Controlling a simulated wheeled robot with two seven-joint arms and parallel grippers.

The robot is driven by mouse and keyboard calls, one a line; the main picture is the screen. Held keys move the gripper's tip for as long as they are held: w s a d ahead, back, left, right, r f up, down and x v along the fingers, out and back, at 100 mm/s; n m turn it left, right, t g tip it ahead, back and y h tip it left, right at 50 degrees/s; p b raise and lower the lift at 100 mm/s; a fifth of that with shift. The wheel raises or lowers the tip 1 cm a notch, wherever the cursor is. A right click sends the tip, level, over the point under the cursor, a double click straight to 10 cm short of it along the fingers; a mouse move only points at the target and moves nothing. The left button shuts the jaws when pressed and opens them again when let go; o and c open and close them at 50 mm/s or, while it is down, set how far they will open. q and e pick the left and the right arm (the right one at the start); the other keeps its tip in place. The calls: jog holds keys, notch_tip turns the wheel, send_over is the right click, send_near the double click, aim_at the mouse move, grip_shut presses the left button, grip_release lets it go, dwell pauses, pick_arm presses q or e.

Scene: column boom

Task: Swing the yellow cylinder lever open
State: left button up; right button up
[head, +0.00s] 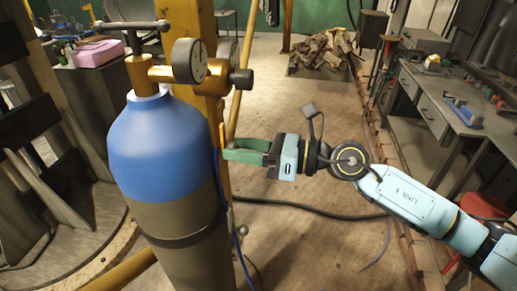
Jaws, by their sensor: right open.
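A gas cylinder (158,152) with a blue shoulder and a brown body stands upright at left centre. A dark grey bar handle (130,26) sits crosswise on a stem above its yellow-brass valve. A narrow orange-yellow strip (221,136) shows beside the blue shoulder; I cannot tell for sure whether this is the lever. My right gripper (229,150) is open, with green fingers pointing left, close to the strip and the cylinder's right side. I cannot tell whether they touch. The handle is well above the gripper. My left gripper is out of view.
A round gauge (188,61) sticks out from the valve. A yellow post (206,110) stands behind the cylinder. A black hose (310,209) crosses the floor. A workbench (440,110) stands at right and a rubble heap (324,52) at the back.

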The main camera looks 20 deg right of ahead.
jog(key=b+v, duration=0.6)
jog(key=v, duration=0.7)
jog(key=shift+s+d, duration=0.1)
dwell(0.4)
